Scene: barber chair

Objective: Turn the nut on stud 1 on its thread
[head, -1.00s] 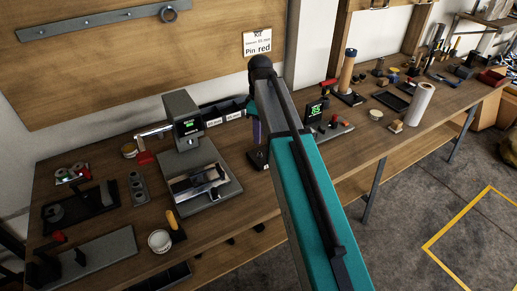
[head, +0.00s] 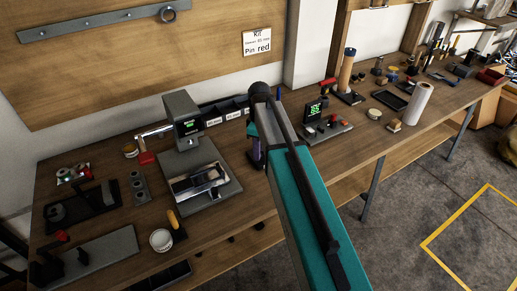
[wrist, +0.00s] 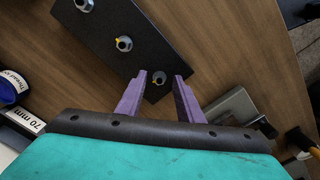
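In the wrist view a dark plate (wrist: 128,35) lies diagonally on the wooden bench. It carries three studs with nuts in a row: one at the top edge (wrist: 84,5), a middle one (wrist: 124,43) and a near one (wrist: 158,77). I cannot read which is stud 1. My gripper (wrist: 161,80) is open, its two purple fingers to the left and right of the near nut with gaps on both sides. Its height over the nut is hard to tell. In the head view my arm hides most of the plate; a purple part of my gripper (head: 256,150) shows beside the arm.
A grey press-like device (head: 182,112) stands left of my arm. A box with a green display (head: 313,110) stands to the right. In the wrist view a grey block (wrist: 235,107) lies right of the fingers, and a bin labelled 70 mm (wrist: 22,117) is at left.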

